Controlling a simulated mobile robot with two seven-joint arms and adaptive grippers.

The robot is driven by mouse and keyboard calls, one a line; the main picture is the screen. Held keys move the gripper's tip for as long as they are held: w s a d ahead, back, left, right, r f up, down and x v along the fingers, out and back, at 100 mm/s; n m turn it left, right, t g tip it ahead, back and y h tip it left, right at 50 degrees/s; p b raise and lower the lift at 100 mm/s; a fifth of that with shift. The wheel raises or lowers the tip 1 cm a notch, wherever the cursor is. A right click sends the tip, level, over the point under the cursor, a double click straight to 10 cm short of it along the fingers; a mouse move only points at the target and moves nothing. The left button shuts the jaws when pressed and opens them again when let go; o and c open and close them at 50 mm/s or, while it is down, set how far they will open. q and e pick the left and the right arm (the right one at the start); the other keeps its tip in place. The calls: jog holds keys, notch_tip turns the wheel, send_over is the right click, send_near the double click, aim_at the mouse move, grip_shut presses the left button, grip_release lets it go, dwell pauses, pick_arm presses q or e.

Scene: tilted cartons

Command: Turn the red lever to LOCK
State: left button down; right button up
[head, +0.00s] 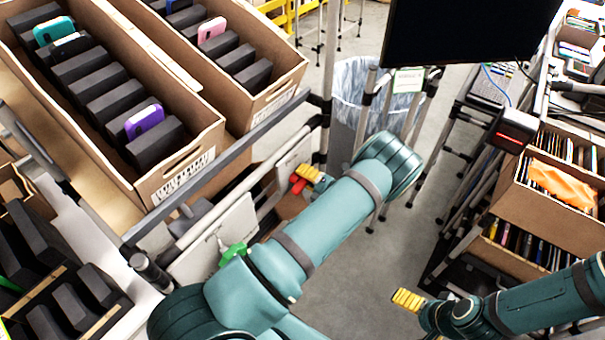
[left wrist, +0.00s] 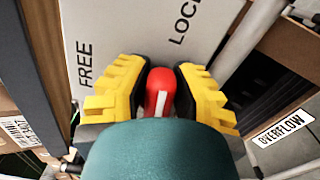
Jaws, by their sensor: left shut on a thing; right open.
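The red lever (left wrist: 158,88), with a white stripe, sits between the yellow fingers of my left gripper (left wrist: 162,100) in the left wrist view. The gripper is shut on it. Behind it is a white panel (left wrist: 128,30) with FREE at the left and LOCK at the upper right; the lever stands between the two words. In the head view, a bit of the red lever (head: 298,186) shows beside my left gripper (head: 308,174), partly hidden by my arm. My right gripper (head: 408,300) is open and empty at the lower right, away from the lever.
A green handle (head: 233,252) is on another white panel to the left. Cartons of dark slabs (head: 180,165) stand above. A lined bin (head: 350,105) stands beyond my left arm. A carton with an orange item (head: 520,205) is at right. Floor between is clear.

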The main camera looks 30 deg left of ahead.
pick_arm(q)
jog(key=shift+s+f+m, duration=0.15)
jog(key=shift+f+m, duration=0.15)
jog(key=shift+m, duration=0.6)
jog(key=c, duration=0.8)
grip_release()
jog(key=shift+d, duration=0.3)
jog(key=d, duration=0.7)
jog(key=s+d, duration=0.1)
jog(key=d, duration=0.3)
jog(key=shift+d, duration=0.15)
